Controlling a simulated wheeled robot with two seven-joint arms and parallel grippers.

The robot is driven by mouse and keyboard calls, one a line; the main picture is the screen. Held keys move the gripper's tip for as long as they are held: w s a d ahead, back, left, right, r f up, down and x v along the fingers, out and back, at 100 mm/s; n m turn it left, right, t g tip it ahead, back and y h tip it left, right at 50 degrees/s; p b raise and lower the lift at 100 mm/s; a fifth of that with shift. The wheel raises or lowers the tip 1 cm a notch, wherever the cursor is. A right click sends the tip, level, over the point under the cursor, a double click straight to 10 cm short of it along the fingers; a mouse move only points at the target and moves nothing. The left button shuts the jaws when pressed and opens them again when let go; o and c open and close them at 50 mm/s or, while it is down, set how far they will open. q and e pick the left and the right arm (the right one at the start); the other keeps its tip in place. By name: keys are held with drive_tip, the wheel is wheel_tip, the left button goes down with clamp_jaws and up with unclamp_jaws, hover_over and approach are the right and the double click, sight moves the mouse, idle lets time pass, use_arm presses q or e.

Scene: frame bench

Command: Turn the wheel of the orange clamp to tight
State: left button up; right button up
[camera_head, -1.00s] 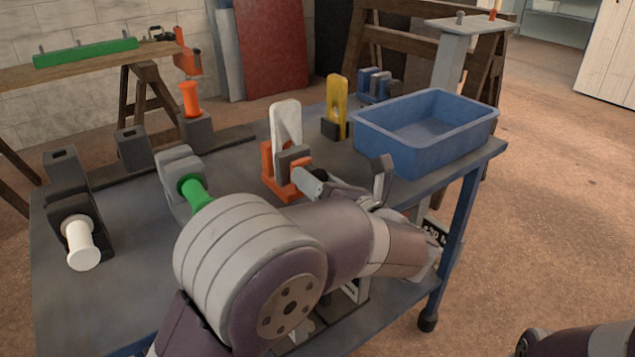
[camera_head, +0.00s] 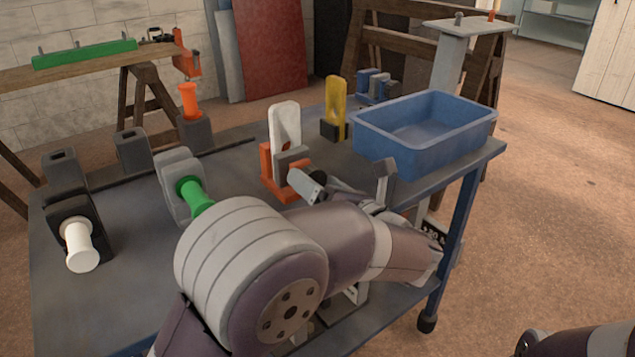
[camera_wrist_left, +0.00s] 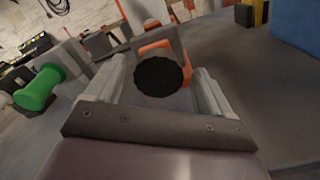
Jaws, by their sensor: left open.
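The orange clamp (camera_head: 267,172) stands on the bench with a pale upright plate (camera_head: 285,126) and a grey block in it. Its black round wheel (camera_wrist_left: 158,76) faces the left wrist camera, with part of the orange frame (camera_wrist_left: 160,48) behind it. My left gripper (camera_head: 346,181) is open at the near side of the clamp. In the left wrist view its two fingers (camera_wrist_left: 160,92) stand on either side of the wheel, with visible gaps; contact does not show. In the head view the wheel is mostly hidden by the gripper.
Grey holders with a green spool (camera_head: 195,197), white spool (camera_head: 80,247) and orange spool (camera_head: 189,100) are to the left. Bare bench lies between them.

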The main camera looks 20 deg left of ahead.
use_arm(q)
drive_tip(key=p+v, duration=0.1)
drive_tip(key=v, duration=1.1)
drive_tip(key=shift+p, duration=0.35)
drive_tip(key=shift+s, duration=0.15)
